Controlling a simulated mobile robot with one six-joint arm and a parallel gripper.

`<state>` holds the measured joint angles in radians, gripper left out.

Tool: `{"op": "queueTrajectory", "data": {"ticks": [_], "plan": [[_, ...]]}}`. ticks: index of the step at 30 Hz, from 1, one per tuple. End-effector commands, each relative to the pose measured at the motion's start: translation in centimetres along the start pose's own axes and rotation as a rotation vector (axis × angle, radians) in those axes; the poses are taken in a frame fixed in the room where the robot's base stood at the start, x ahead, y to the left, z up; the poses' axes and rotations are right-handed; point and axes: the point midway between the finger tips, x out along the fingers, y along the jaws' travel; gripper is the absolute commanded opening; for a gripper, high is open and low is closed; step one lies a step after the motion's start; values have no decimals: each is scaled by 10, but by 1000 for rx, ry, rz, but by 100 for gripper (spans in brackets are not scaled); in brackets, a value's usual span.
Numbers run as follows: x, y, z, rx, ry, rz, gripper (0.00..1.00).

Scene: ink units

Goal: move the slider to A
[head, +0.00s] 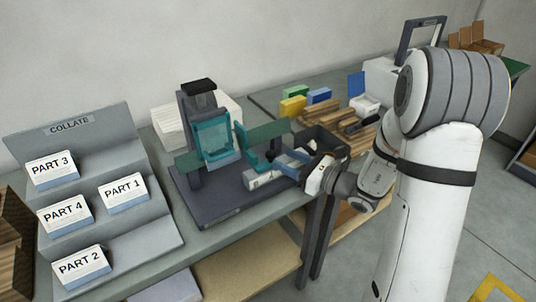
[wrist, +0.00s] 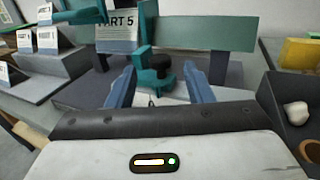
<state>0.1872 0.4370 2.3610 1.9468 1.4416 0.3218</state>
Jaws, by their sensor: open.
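A teal bracket-like piece, which looks like the slider (wrist: 146,62), shows between my fingers in the wrist view, with a dark round knob (wrist: 189,72) beside the right finger. In the head view the teal piece (head: 242,142) stands on a dark base, right of a teal framed panel (head: 212,137). A green rail (wrist: 205,38) runs behind it. My gripper (wrist: 160,88) is open, one finger on each side; I cannot tell whether either finger touches it. It also shows in the head view (head: 283,164). No mark A is legible.
A PART 5 card (wrist: 117,30) stands behind the teal piece. At left is a COLLATE rack (head: 145,160) with several PART cards. Right of the unit are a dark tray (head: 325,140), wooden slats (head: 345,122) and yellow (head: 293,105) and blue (head: 319,95) boxes.

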Motion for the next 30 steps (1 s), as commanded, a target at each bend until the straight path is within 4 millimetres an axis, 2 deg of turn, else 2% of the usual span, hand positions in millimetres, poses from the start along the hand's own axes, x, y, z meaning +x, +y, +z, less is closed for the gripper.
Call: {"op": "queueTrajectory", "data": {"ticks": [3,9,14,21,30], "plan": [[22,2,1,-1,0,7,47],[49,1,1,-2,1,5,47],[58,2,1,-2,1,3,47],[59,1,0,-3,2,2,47],[58,1,0,-3,1,1,23]]}}
